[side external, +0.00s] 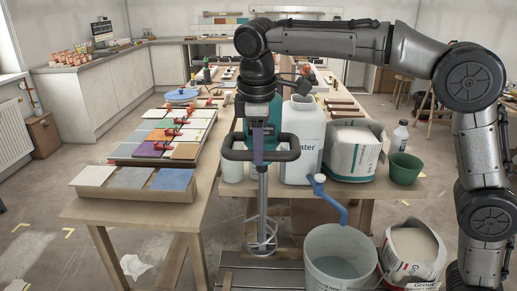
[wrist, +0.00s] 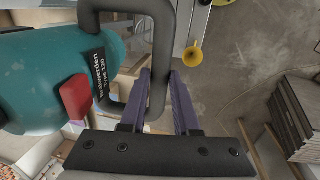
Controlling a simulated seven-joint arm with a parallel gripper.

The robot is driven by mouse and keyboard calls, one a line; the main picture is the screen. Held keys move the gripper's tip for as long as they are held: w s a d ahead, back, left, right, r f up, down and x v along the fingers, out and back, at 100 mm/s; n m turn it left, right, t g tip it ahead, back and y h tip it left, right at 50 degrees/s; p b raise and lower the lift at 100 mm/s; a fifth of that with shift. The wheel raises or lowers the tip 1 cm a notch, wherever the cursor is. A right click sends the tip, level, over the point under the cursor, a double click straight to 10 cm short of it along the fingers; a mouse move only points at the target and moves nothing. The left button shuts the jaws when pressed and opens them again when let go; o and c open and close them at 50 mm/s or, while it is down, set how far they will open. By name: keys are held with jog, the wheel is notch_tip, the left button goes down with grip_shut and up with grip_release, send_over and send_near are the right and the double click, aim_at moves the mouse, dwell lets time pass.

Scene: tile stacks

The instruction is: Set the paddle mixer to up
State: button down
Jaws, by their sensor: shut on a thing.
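The paddle mixer has a teal body (side external: 272,122), a black loop handle (side external: 235,154), and a metal shaft (side external: 263,190) ending in a wire paddle (side external: 262,238). It hangs upright, paddle down, in front of the table. The paddle is left of the white bucket (side external: 312,277) and outside it. My gripper (side external: 257,145) is shut on the handle. In the wrist view, the purple fingers of my gripper (wrist: 164,85) sit on both sides of the black handle bar (wrist: 161,35). The teal body (wrist: 45,75) with a red trigger (wrist: 75,97) is to the left.
A blue bent pipe (side external: 328,200) overhangs the bucket, which holds pale liquid. A grout bag (side external: 412,252) stands right of it. A slatted grey platform (side external: 250,276) lies low below the paddle.

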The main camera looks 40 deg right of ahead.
jog(key=c, duration=0.9)
grip_release()
jog(key=shift+r, duration=0.5)
jog(key=shift+o, duration=1.2)
jog(key=shift+f, duration=0.2)
notch_tip(320, 180, up, 12)
jog(key=s+a, duration=0.1)
jog(key=shift+s+a, duration=0.3)
jog(key=shift+s, duration=0.1)
jog(key=shift+f, duration=0.1)
